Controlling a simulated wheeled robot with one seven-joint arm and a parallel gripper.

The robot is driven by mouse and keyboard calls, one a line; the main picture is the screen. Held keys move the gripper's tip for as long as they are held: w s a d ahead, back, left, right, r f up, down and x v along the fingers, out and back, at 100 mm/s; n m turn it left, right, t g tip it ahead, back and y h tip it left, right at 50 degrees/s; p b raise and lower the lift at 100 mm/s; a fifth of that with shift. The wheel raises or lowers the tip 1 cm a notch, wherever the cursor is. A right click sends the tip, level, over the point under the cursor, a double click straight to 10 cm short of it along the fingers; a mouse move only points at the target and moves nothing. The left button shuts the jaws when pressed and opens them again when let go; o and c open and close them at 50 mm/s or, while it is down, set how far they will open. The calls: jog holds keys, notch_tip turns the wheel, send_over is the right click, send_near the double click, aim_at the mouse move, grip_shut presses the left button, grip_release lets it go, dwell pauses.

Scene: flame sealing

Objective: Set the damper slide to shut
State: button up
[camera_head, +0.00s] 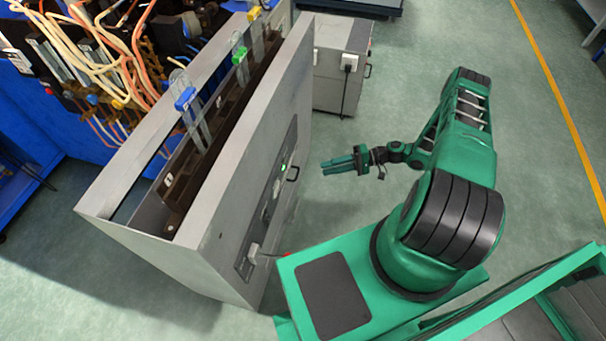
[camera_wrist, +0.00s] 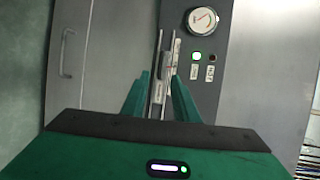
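In the wrist view, the damper slide (camera_wrist: 168,66) appears to be a narrow upright rail with small labels and a thin light-coloured piece, between the door and the gauge panel. Its exact setting is too small to read. My gripper (camera_wrist: 160,76) is open, with one green finger on each side of the rail in this view; I see no contact. In the head view, my gripper (camera_head: 324,167) points left towards the side of the grey cabinet (camera_head: 225,205), with a gap of floor showing between. The slide is too small to tell there.
A round gauge (camera_wrist: 202,22) and a lit green lamp (camera_wrist: 196,56) sit right of the rail. A door handle (camera_wrist: 66,53) stands out at left. Tubes with coloured clips, one blue (camera_head: 185,98), rise from the cabinet top. A grey box (camera_head: 338,75) stands behind.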

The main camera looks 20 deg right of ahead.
jog(key=x, duration=1.1)
jog(key=shift+s+d, duration=0.1)
grip_shut()
jog(key=shift+s+f, duration=0.1)
dwell(1.1)
